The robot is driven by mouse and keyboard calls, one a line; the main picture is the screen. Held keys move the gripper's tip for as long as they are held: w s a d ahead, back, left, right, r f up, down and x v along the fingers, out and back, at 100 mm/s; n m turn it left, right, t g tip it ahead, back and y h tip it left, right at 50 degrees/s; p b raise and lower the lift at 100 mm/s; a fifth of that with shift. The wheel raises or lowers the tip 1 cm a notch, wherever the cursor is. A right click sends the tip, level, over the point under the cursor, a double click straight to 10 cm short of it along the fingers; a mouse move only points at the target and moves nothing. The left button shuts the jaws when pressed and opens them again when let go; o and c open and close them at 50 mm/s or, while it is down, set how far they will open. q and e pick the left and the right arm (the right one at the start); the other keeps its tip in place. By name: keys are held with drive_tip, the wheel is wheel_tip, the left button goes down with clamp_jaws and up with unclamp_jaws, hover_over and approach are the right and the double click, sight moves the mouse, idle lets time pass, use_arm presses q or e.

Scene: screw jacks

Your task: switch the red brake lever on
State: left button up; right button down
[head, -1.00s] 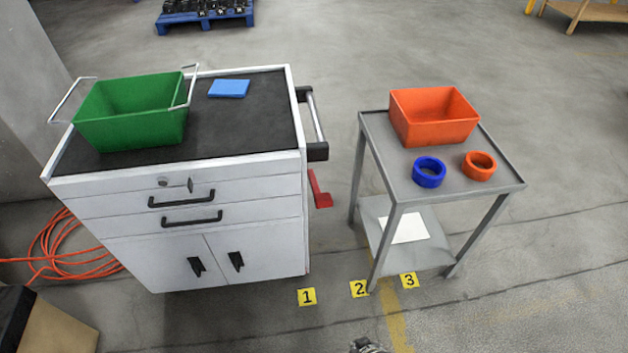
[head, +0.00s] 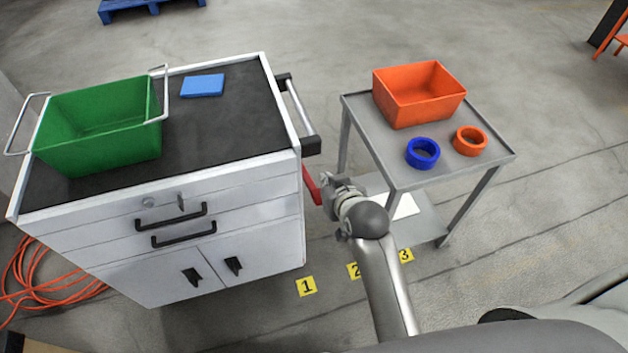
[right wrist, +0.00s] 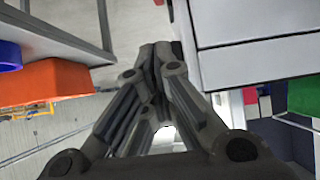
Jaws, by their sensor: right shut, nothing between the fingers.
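The red brake lever (head: 311,185) is on the right side of the white tool cabinet (head: 240,215), below the side push handle, and slants down to the right. My right gripper (head: 328,183) is close beside the lever's lower end, on its right. Whether they touch I cannot tell. In the right wrist view the fingers (right wrist: 154,48) are closed together with nothing between them. Part of the lever may be hidden by the gripper. My left gripper is not in view.
The cabinet carries a green bin (head: 100,125) and a blue box (head: 202,86). A grey side table (head: 372,125) with an orange bin (head: 420,95), a blue ring (head: 422,154) and an orange ring (head: 470,141) stands to the right. My right arm is in the gap between them.

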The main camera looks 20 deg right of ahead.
drive_tip(key=shift+d+r, duration=0.1)
drive_tip(key=shift+r, duration=0.05)
hover_over(317, 191)
wheel_tip(317, 191, down, 6)
drive_tip(key=shift+f, duration=0.1)
drive_tip(key=shift+s+d+f, duration=0.1)
drive_tip(key=shift+s+f, duration=0.2)
drive_tip(key=shift+f, duration=0.3)
drive_tip(key=shift+s+f, duration=0.25)
drive_tip(key=shift+f, duration=0.35)
drive_tip(key=shift+s+f, duration=0.25)
drive_tip(key=shift+f, duration=0.25)
